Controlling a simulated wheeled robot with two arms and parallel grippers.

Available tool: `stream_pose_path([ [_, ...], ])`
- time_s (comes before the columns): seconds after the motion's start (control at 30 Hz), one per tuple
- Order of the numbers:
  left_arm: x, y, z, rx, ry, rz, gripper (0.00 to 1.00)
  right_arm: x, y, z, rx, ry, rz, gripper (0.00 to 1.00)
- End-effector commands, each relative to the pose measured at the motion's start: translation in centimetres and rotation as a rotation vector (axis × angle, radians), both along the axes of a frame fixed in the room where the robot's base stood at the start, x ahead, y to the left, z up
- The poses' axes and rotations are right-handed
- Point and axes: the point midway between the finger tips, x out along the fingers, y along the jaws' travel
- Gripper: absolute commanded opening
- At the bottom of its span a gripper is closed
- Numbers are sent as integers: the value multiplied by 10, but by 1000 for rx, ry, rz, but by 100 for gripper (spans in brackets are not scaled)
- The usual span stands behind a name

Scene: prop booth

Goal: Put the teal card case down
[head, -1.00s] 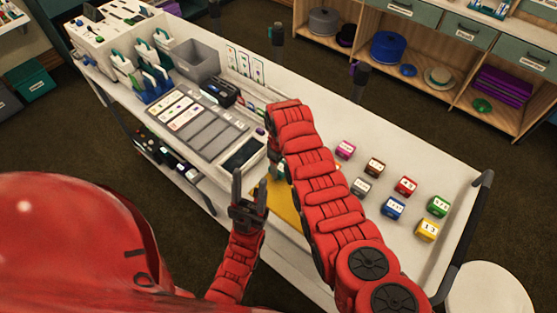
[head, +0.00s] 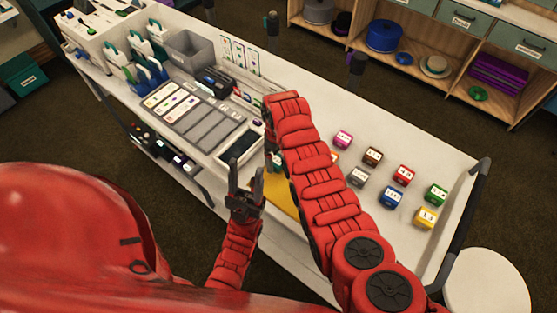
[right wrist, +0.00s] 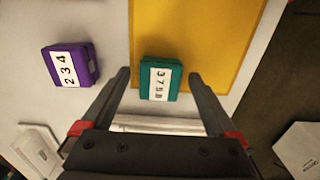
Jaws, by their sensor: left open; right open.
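The teal card case (right wrist: 160,79) shows in the right wrist view, label up, at the edge of the yellow mat (right wrist: 212,35). My right gripper (right wrist: 157,76) is open, with its fingertips apart on either side of the case in the picture and no visible contact. Whether the case rests flat on the surface is hard to tell. In the head view my right arm hides most of that gripper, and only a bit of teal shows beside it. My left gripper (head: 246,176) is open and empty at the table's near side, fingers pointing up.
A purple case (right wrist: 70,65) lies left of the teal one in the wrist view. Several coloured cases, including a red one (head: 403,174), stand right of my arm on the white table (head: 330,110). A grey bin (head: 191,55) and a card tray (head: 205,125) are left. A stool (head: 487,280) stands right.

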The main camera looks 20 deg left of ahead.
Motion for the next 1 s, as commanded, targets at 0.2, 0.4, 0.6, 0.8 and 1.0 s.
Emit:
stream_pose_path([
  [0.2, 0, 0, -15, 0, 0, 0, 50, 2, 1, 32, 6, -7, 0, 94],
  [0.4, 0, 0, -15, 0, 0, 0, 50, 0, 0, 81, 3, -4, 0, 94],
  [0.6, 0, 0, 13, 0, 0, 0, 50, -1, 0, 106, -2, 2, 0, 94],
  [0.8, 0, 0, 16, 0, 0, 0, 50, -1, 0, 108, -1, 1, 0, 94],
  [1.0, 0, 0, 15, 0, 0, 0, 50, 4, 0, 104, 10, -14, -9, 94],
])
